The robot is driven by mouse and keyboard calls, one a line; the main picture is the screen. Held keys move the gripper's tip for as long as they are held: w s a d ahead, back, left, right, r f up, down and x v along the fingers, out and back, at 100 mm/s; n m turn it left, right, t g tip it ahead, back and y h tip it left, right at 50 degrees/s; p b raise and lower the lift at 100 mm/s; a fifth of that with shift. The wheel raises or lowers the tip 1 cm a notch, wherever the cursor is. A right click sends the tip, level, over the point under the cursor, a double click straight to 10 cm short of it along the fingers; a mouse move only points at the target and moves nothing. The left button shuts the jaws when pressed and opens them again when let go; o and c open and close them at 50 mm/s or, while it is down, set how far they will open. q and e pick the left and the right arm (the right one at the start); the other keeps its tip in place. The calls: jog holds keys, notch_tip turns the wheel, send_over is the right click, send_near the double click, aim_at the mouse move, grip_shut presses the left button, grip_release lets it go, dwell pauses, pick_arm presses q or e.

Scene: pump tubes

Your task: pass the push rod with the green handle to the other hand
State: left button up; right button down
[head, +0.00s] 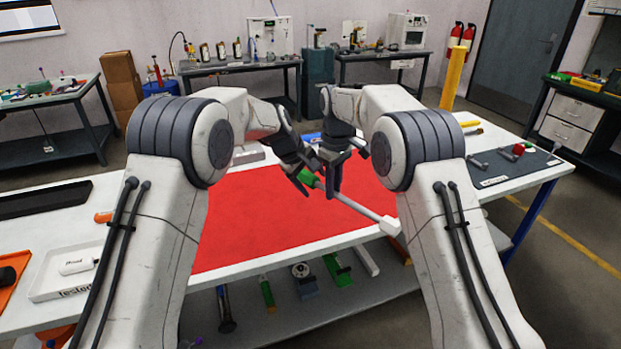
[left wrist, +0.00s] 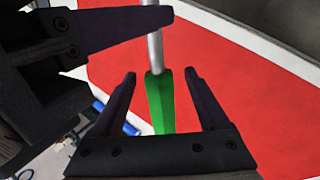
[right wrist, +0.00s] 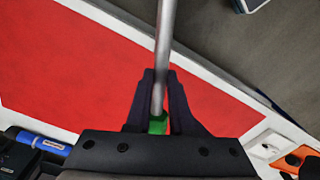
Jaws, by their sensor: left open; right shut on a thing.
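The push rod runs slantwise above the red mat in the head view, with its green handle (head: 308,178) at the left, a grey shaft (head: 352,204) and a white block-like end (head: 390,226) at the lower right. My right gripper (head: 333,188) is shut on the shaft close to the handle; the right wrist view shows the shaft (right wrist: 164,50) between its fingers (right wrist: 160,95). My left gripper (head: 307,183) is open at the handle. In the left wrist view the green handle (left wrist: 160,100) lies between its spread fingers (left wrist: 162,88), with a gap on both sides.
The red mat (head: 250,215) covers the middle of the white table. A white tray (head: 62,285) lies at the left, and a dark mat with tools (head: 520,165) at the right. A lower shelf (head: 345,303) holds several parts. The two grippers are very close together.

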pick_arm(q)
grip_shut()
jog(key=shift+r, duration=0.1)
pick_arm(e)
jog(key=c, duration=0.7)
grip_release()
